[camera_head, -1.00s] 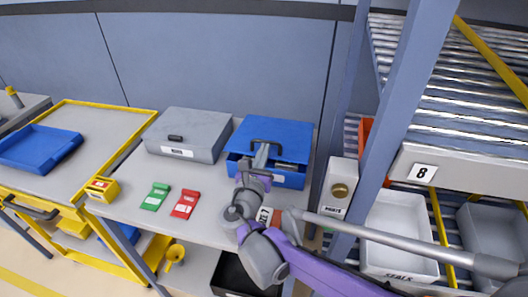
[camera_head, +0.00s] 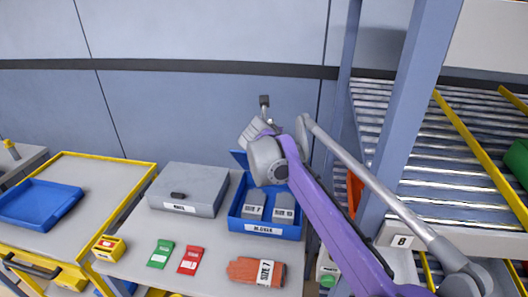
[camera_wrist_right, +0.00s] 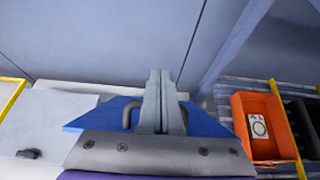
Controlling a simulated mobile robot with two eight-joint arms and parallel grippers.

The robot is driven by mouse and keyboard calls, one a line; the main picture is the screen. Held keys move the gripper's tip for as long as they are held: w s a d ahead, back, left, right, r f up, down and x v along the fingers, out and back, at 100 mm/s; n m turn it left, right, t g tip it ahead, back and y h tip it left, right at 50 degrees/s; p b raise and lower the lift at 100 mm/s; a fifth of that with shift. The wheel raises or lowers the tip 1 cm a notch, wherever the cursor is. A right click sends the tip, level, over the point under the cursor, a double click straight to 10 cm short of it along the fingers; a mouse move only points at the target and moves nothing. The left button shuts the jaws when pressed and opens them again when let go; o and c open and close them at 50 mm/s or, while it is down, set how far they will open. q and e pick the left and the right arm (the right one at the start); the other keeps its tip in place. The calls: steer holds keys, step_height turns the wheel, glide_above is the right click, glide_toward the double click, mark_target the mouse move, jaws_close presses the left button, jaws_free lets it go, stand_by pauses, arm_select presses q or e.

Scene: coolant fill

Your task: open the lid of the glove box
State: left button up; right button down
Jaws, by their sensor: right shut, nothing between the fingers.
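The blue glove box (camera_head: 265,228) stands on the bench with its lid raised. Its front reads GLOVES, and cards marked SIZE 7 and SIZE 10 show inside. The lid (camera_head: 238,158) stands up at the back, mostly hidden behind my right arm. My right gripper (camera_head: 264,104) is above the box, shut and empty. In the right wrist view, the shut fingers (camera_wrist_right: 161,100) stand in front of the blue lid (camera_wrist_right: 90,118), with the dark handle (camera_wrist_right: 130,115) showing on both sides. I cannot tell whether they touch it. My left gripper is out of view.
A grey case (camera_head: 190,190) stands left of the box. Green (camera_head: 160,254) and red (camera_head: 190,260) cards and an orange glove (camera_head: 255,271) lie in front. A blue rack post (camera_head: 405,130) and roller shelves are at the right. An orange bin (camera_wrist_right: 264,125) shows in the wrist view.

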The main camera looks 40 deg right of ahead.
steer(key=shift+w+d+r, duration=0.2)
steer(key=shift+w+d, duration=0.15)
steer(key=shift+d, duration=0.15)
steer(key=shift+w+d+r, duration=0.2)
steer(key=shift+w+d, duration=0.15)
steer(key=shift+d, duration=0.15)
stand_by(0.5)
